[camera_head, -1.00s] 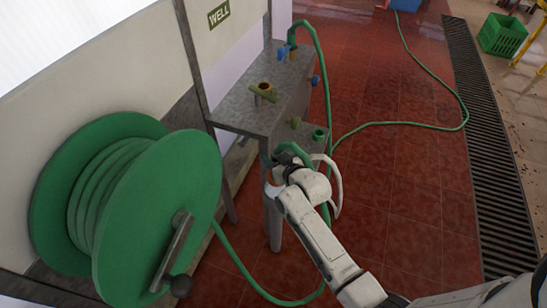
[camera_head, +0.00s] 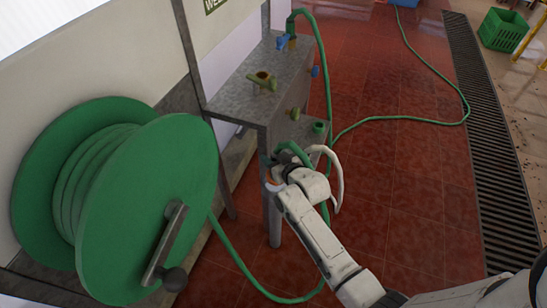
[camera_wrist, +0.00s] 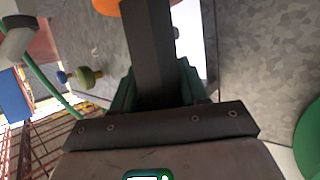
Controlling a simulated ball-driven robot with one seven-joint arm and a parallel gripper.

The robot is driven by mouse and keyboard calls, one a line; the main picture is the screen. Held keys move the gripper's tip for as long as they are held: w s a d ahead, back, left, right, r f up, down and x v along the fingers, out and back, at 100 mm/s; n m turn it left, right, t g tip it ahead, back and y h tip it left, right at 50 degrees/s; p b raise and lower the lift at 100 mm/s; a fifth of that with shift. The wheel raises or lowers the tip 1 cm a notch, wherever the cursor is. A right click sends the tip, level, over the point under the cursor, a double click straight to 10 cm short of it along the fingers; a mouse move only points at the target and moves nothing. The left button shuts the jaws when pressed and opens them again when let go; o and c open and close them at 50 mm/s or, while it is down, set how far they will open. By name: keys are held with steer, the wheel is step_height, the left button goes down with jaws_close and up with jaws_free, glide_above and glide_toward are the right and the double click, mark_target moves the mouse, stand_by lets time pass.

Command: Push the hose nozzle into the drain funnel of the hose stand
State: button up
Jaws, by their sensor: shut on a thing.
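My gripper (camera_head: 275,164) is beside the front of the grey metal hose stand (camera_head: 236,104), just below its lower shelf. It is shut on the hose nozzle, which is mostly hidden behind my wrist and jaws in the head view. The green hose (camera_head: 290,147) arches over at the gripper. In the wrist view dark jaws (camera_wrist: 152,60) cover the middle, with green parts on both sides and an orange piece (camera_wrist: 105,6) at the top edge. A green upright cup (camera_head: 319,126), which looks like the drain funnel, stands on the lower shelf, right of and above my gripper.
A brass fitting (camera_head: 262,79) stands on the upper shelf, with a blue tap (camera_head: 282,41) behind it. A large green hose reel (camera_head: 148,210) fills the left. Green hose runs over the red tile floor (camera_head: 400,165), which is largely clear to the right.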

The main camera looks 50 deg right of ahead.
steer(key=shift+f, duration=0.1)
steer(key=shift+f+b, duration=2.85)
steer(key=shift+f, duration=0.35)
steer(key=shift+f, duration=0.35)
steer(key=o, duration=1.1)
steer(key=shift+o, duration=0.2)
steer(key=v, duration=1)
steer(key=shift+s+r, duration=0.2)
steer(key=shift+s, duration=0.15)
steer(key=shift+a, duration=0.2)
